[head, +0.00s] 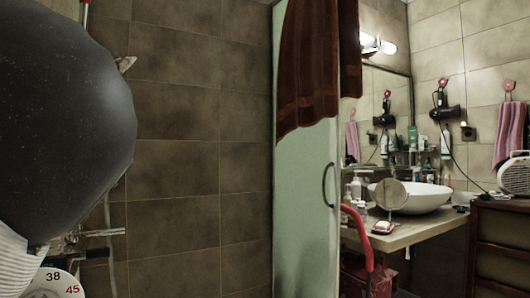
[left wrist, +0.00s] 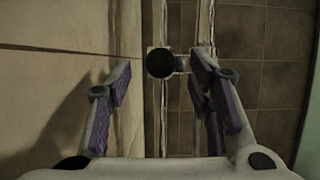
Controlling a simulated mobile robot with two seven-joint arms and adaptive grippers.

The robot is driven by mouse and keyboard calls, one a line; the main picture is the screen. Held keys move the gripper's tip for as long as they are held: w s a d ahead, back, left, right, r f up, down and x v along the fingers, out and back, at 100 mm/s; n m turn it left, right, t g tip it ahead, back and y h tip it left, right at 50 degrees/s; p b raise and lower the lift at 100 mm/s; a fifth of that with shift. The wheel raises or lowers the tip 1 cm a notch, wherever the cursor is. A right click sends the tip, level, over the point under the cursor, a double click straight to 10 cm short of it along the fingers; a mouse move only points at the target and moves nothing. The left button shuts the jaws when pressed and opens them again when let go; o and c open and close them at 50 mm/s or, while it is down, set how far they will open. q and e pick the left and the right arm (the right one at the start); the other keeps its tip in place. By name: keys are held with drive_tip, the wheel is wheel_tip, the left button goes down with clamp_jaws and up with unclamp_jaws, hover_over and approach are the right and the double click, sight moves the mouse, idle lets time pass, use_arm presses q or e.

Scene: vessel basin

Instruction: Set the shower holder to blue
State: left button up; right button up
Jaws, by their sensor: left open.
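In the left wrist view a vertical rail (left wrist: 157,115) runs down the middle of the picture. A holder with a round black knob (left wrist: 160,63) sits on it, with a short grey piece at its right. I cannot tell its setting, and no blue shows on it. My left gripper (left wrist: 159,80) is open, its purple-padded fingers on either side of the knob, with a gap visible on each side. In the head view the holder and left gripper are hidden behind a large dark rounded shape. My right gripper is in neither view.
A white dial (head: 52,283) marked 38 and 45 shows at the lower left, below metal fittings (head: 105,233). Right of the bare tiled wall (head: 175,160) stand a pale glass door (head: 305,210) with a dark red towel (head: 308,70) and a basin counter (head: 425,229).

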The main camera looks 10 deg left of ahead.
use_arm(q)
drive_tip(key=p+x, duration=0.1)
drive_tip(key=x, duration=0.3)
drive_tip(key=shift+w, duration=0.1)
drive_tip(key=shift+w+a+p, duration=0.2)
drive_tip(key=shift+w+p, duration=0.05)
drive_tip(key=shift+p, duration=0.05)
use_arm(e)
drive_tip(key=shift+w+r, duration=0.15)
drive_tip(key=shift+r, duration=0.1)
use_arm(q)
clamp_jaws()
